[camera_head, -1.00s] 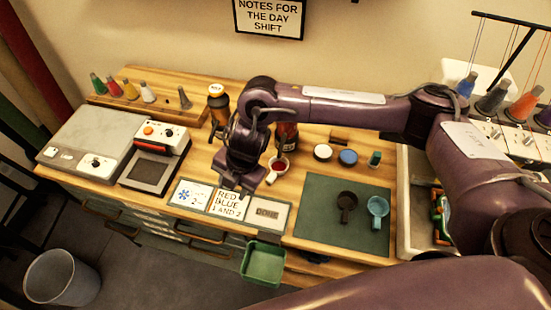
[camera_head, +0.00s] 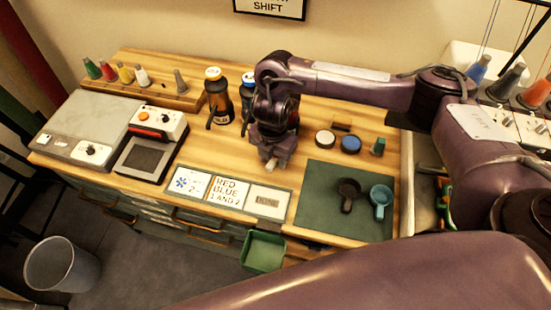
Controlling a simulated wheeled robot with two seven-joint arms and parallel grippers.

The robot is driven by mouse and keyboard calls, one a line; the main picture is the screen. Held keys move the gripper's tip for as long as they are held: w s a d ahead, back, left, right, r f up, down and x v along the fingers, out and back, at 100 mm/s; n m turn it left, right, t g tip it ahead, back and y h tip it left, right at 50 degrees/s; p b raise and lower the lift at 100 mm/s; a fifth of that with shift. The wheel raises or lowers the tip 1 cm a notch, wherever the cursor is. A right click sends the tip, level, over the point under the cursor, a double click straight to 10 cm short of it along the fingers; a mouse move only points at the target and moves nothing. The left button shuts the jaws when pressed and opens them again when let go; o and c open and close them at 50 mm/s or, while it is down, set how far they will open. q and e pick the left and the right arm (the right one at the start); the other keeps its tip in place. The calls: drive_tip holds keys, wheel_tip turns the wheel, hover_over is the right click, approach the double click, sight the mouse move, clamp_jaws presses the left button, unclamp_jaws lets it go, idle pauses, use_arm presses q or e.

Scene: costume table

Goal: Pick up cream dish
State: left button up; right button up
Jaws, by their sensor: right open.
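A round dish (camera_head: 325,138) with a cream top and darker rim stands on the wooden table, left of a similar blue-topped one (camera_head: 350,144). My right gripper (camera_head: 271,163) points down over the table to its left, behind the cards, and is apart from it. Its jaws are open, though the fingertips are small and partly covered by the wrist. A small pale cup with red inside, seen earlier near this spot, is now hidden behind the gripper. My left gripper is not in view.
A dark scoop (camera_head: 348,193) and a teal scoop (camera_head: 381,200) lie on the green mat (camera_head: 322,216). Bottles (camera_head: 219,98) stand behind my wrist. Printed cards (camera_head: 228,192) lie along the front. A green bin (camera_head: 263,252) hangs at the front edge.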

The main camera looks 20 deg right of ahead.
clamp_jaws()
idle(0.3)
idle(0.3)
